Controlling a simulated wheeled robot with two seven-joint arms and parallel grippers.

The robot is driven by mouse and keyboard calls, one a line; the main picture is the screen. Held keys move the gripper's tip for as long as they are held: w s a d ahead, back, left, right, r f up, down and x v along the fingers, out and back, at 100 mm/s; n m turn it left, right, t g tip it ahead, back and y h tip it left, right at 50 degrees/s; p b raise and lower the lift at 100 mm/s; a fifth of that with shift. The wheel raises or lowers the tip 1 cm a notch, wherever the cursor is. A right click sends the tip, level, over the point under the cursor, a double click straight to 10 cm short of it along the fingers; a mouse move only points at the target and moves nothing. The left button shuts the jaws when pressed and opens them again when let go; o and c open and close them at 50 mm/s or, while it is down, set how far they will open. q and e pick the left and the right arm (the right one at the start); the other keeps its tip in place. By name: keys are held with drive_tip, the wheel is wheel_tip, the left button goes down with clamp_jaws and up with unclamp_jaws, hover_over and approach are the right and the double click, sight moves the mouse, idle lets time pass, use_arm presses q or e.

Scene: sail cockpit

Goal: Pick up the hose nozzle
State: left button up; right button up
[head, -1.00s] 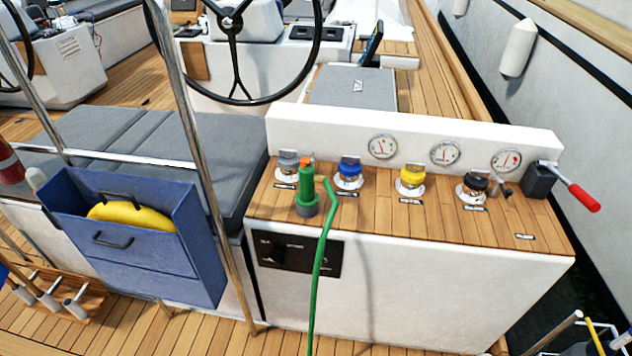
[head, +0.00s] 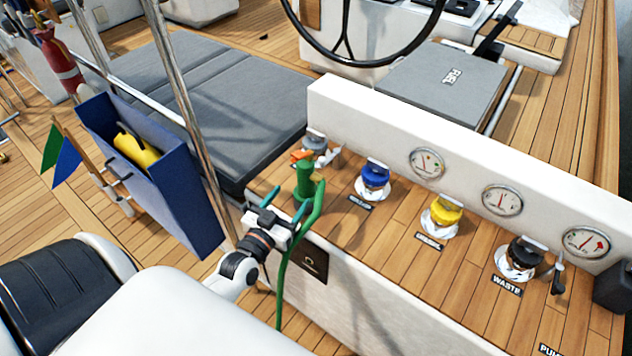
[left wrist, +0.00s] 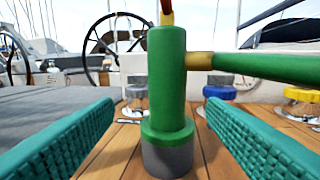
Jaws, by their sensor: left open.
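The hose nozzle (head: 304,180) is green with an orange top and stands upright on the wooden counter top. Its green hose (head: 300,232) leaves its side and hangs down over the counter's front. In the left wrist view the nozzle (left wrist: 166,85) stands between two teal ribbed finger pads, with its grey foot on the wood. My left gripper (head: 279,203) is open, close in front of the nozzle, with its fingers pointing to it. Gaps show between the pads and the nozzle's body. My right gripper is not in view.
Grey, blue (head: 374,172), yellow (head: 445,210) and black (head: 524,250) capped deck fittings stand in a row beside the nozzle. A white gauge panel (head: 385,135) rises behind them. A steel post (head: 190,110) and a blue bin (head: 165,195) are at the left.

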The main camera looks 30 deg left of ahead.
sight(300, 187)
use_arm(q)
drive_tip(key=w, duration=0.4)
drive_tip(key=shift+a, duration=0.15)
drive_tip(key=shift+w+p, duration=0.3)
drive_tip(key=shift+w, duration=0.25)
drive_tip(key=w, duration=0.4)
drive_tip(key=shift+w+d+f, duration=0.1)
drive_tip(key=shift+w+d, duration=0.1)
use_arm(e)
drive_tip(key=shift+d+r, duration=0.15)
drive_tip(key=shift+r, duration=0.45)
use_arm(q)
drive_tip(key=shift+c, duration=0.3)
